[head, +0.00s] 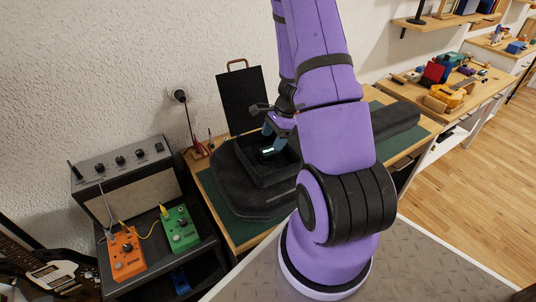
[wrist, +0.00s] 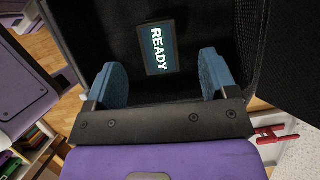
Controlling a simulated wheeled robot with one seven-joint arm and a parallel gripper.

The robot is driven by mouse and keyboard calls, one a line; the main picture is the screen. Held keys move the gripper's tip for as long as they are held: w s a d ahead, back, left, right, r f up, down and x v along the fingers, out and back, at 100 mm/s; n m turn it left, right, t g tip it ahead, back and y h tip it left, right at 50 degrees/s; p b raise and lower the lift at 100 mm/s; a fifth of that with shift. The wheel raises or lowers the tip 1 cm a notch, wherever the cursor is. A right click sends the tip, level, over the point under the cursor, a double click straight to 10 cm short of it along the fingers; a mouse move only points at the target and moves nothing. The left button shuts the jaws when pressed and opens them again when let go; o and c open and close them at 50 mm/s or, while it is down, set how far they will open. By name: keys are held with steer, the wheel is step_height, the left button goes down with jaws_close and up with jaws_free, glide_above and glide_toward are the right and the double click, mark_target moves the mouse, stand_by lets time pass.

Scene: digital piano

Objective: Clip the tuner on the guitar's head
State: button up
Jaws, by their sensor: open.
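The tuner (wrist: 158,48) is a small dark block with a lit screen reading "READY". It lies inside a black open compartment (wrist: 205,22); its lit screen also shows in the head view (head: 268,151). My gripper (wrist: 163,76) is open, with its blue fingers apart and the tuner between and beyond them; I cannot tell whether they touch it. In the head view my gripper (head: 272,134) reaches down over the compartment. A guitar (head: 50,277) with a white plate is partly in view at the lower left; its head is not seen.
The black case (head: 235,188) lies on a green mat (head: 213,191) on a wooden table, with an upright black panel (head: 243,98) behind. An amplifier (head: 125,172), orange pedal (head: 123,254) and green pedal (head: 179,230) stand left. Open floor lies right.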

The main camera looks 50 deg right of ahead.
mark_target(269, 150)
steer(key=shift+d+x, duration=0.15)
steer(key=shift+x, duration=1.3)
steer(key=shift+d+x, duration=0.15)
steer(key=shift+x, duration=1.3)
steer(key=shift+s+f, duration=0.15)
steer(key=shift+s, duration=0.05)
steer(key=c, duration=1)
